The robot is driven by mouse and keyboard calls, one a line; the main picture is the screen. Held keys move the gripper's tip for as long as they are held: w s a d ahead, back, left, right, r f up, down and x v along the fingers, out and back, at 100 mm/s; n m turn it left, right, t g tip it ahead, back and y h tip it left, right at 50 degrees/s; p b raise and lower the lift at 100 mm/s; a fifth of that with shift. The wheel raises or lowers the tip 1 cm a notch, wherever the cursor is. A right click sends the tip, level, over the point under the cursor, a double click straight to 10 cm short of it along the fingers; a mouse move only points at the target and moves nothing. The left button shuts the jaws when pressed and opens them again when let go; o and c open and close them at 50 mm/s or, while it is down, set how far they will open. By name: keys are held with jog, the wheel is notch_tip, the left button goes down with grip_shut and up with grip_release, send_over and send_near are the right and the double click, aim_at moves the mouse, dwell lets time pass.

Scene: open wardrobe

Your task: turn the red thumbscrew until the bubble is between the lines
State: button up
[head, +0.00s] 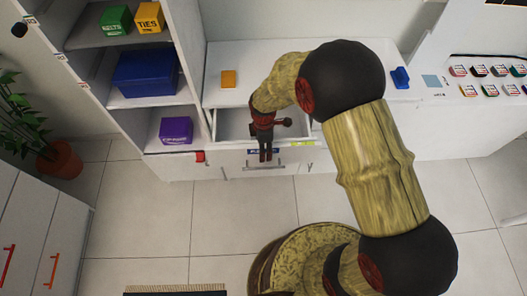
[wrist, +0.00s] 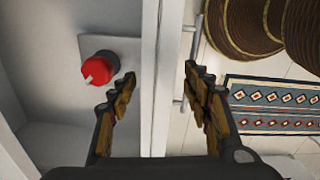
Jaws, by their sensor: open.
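A red knob (wrist: 97,70) with a white mark, likely the red thumbscrew, shows on a grey plate in the wrist view, left of the drawer's front wall. A small red piece (head: 199,156) also shows low on the shelf unit in the head view; I cannot tell if it is the same part. My gripper (wrist: 160,73) is open and empty, its fingers appearing on either side of the front wall and apart from the knob. It points down over the drawer front in the head view (head: 265,157). A yellow-green strip (head: 302,143) is on the front; no bubble or lines can be made out.
The open drawer (head: 235,124) has a bar handle on its front. An orange block (head: 228,79) and a blue item (head: 400,78) are on the counter. A shelf unit at left holds a blue bin (head: 146,74) and a purple box (head: 176,131).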

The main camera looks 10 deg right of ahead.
jog(key=shift+f, duration=0.9)
jog(key=c, duration=1.1)
jog(key=shift+c, duration=0.9)
jog(key=o, duration=1.3)
notch_tip(320, 180, up, 12)
